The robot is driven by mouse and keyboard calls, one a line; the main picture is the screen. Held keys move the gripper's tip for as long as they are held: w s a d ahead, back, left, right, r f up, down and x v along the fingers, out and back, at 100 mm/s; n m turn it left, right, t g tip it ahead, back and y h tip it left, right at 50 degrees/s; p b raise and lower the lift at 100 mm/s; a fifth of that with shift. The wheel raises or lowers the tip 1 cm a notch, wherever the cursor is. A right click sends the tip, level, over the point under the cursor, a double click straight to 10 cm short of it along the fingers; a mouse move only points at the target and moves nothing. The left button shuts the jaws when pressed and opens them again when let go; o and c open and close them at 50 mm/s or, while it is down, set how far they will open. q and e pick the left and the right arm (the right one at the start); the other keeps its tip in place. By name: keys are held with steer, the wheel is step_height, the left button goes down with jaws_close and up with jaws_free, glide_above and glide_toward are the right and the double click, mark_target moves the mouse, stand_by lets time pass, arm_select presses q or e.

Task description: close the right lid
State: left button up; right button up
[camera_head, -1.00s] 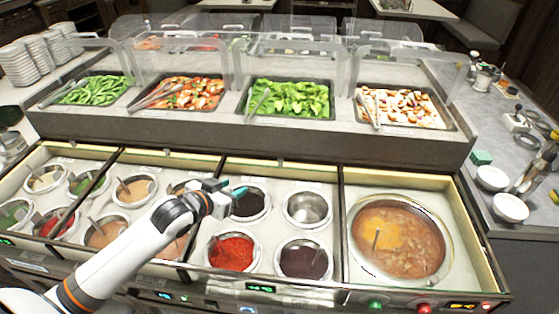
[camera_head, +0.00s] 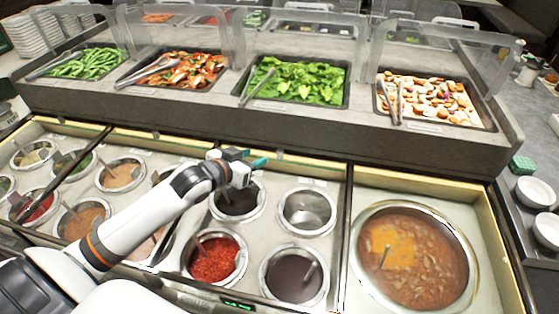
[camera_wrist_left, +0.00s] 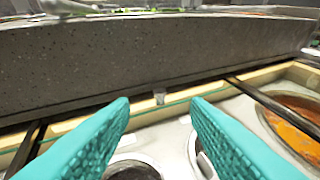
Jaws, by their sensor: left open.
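My left gripper (camera_head: 257,160) is above the back edge of the middle well section, behind the dark sauce well (camera_head: 238,201). In the left wrist view its teal fingers (camera_wrist_left: 158,112) are apart, with nothing between them. A small grey tab (camera_wrist_left: 159,97) shows beyond the fingertips on the back edge; I cannot tell whether it is a lid handle. The right section, with the large soup well (camera_head: 415,225), stands open. The middle section with its empty steel well (camera_head: 307,212) is open too. I cannot make out a lid panel for certain. My right gripper is out of view.
A stone ledge (camera_head: 300,131) rises just behind the wells and carries food trays under clear guards (camera_head: 305,45). Black dividers (camera_head: 347,240) separate the well sections. Ladles stick up from several wells. White bowls (camera_head: 535,192) stand on the right counter.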

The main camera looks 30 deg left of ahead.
mark_target(278, 154)
arm_select(q)
steer(key=x, duration=0.4)
steer(key=f+b+x, duration=0.1)
steer(key=x, duration=0.4)
steer(key=s+f+x, duration=0.1)
steer(key=x, duration=0.3)
steer(key=shift+w+f, duration=0.15)
steer(key=shift+f, duration=0.05)
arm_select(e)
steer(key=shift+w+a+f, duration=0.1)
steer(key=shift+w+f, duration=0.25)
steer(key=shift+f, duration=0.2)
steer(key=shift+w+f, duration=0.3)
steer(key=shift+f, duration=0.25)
arm_select(q)
steer(key=shift+c, duration=0.3)
jaws_close()
